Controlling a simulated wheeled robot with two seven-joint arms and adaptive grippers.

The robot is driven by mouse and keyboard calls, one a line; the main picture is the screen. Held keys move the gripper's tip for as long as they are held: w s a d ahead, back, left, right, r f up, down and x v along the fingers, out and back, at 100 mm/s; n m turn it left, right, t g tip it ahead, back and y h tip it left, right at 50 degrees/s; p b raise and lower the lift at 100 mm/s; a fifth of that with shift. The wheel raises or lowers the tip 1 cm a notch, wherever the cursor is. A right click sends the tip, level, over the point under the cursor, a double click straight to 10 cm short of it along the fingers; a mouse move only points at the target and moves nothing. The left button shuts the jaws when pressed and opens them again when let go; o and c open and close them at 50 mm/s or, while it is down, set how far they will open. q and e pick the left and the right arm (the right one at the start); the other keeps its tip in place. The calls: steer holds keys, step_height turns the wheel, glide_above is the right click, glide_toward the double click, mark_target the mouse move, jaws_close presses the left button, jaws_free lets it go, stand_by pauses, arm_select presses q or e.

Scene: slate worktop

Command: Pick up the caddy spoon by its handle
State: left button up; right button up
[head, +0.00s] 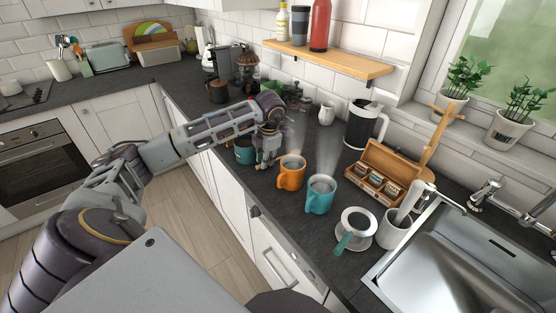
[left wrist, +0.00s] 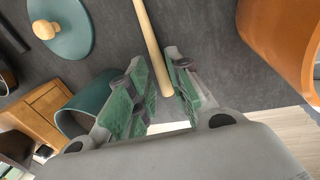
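My left gripper (head: 267,164) reaches down over the dark worktop, just left of the orange mug in the head view. In the left wrist view, a pale wooden handle (left wrist: 153,45), which I take for the caddy spoon's, runs from the top edge down between the two green-padded fingers (left wrist: 160,68). The fingers stand apart on either side of the handle, with a small gap still showing, so the gripper looks open. The spoon's bowl is out of view. My right gripper is not in view.
An orange mug (head: 290,179) stands close to the right of the gripper, with a teal mug (head: 320,198) beyond. A teal canister (left wrist: 82,112) and a teal lid (left wrist: 70,35) with a wooden knob lie to the left in the wrist view.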

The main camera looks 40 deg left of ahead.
arm_select(q)
steer(key=shift+f, duration=0.55)
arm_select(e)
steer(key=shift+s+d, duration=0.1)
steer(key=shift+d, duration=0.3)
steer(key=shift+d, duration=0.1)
arm_select(q)
steer(key=shift+c, duration=0.2)
steer(key=c, duration=0.3)
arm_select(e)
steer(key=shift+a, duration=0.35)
